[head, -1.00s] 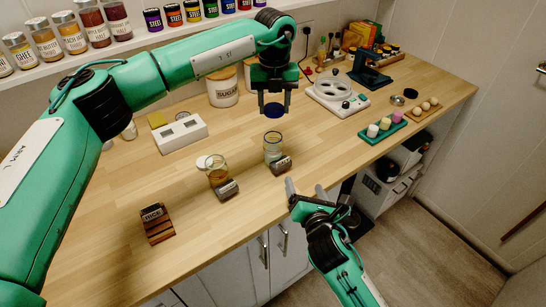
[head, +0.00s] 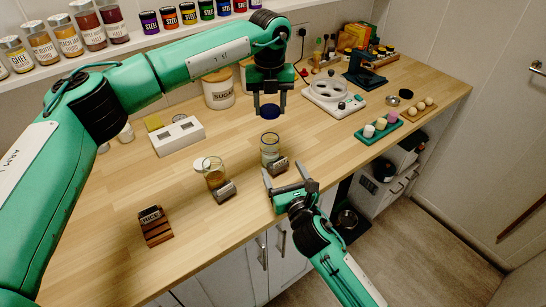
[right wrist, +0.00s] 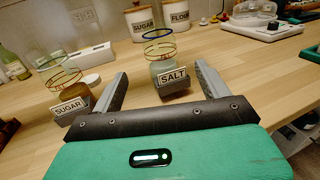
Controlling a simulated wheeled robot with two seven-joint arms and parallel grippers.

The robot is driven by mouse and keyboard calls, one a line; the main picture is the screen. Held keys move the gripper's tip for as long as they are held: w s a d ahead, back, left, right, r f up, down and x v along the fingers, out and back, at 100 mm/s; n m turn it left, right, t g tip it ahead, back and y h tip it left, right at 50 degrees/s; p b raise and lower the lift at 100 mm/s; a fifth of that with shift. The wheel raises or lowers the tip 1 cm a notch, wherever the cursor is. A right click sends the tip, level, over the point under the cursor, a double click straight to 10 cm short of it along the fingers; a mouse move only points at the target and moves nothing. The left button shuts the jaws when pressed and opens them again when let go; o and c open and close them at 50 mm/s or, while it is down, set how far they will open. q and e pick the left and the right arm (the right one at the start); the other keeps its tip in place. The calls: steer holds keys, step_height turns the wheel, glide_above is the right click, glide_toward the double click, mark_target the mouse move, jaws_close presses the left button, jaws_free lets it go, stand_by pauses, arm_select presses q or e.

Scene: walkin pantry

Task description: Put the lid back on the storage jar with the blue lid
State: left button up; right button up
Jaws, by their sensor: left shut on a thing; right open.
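The open glass jar with the blue rim (head: 270,148) stands upright on the counter; it also shows in the right wrist view (right wrist: 160,66), behind a block labelled SALT (right wrist: 173,76). My left gripper (head: 269,108) is shut on the dark blue lid (head: 270,112) and holds it above the jar, apart from it. My right gripper (head: 284,167) is open and empty on the near side of the jar. In the right wrist view its fingers (right wrist: 160,70) point toward the jar, one on each side of the SALT block.
Another open jar (head: 214,176) stands to the left, with a SUGAR block (head: 225,192) in front and a pale lid (head: 200,163) beside it. A RICE rack (head: 155,226) sits near the front edge. A white device (head: 179,136) and SUGAR canister (head: 219,92) stand behind.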

mark_target(273, 152)
steer(key=x, duration=1)
steer(key=shift+w+a, duration=0.1)
steer(key=shift+w, duration=0.1)
steer(key=c, duration=1.5)
arm_select(q)
steer(key=shift+f, duration=2.5)
arm_select(e)
steer(key=shift+o, duration=0.2)
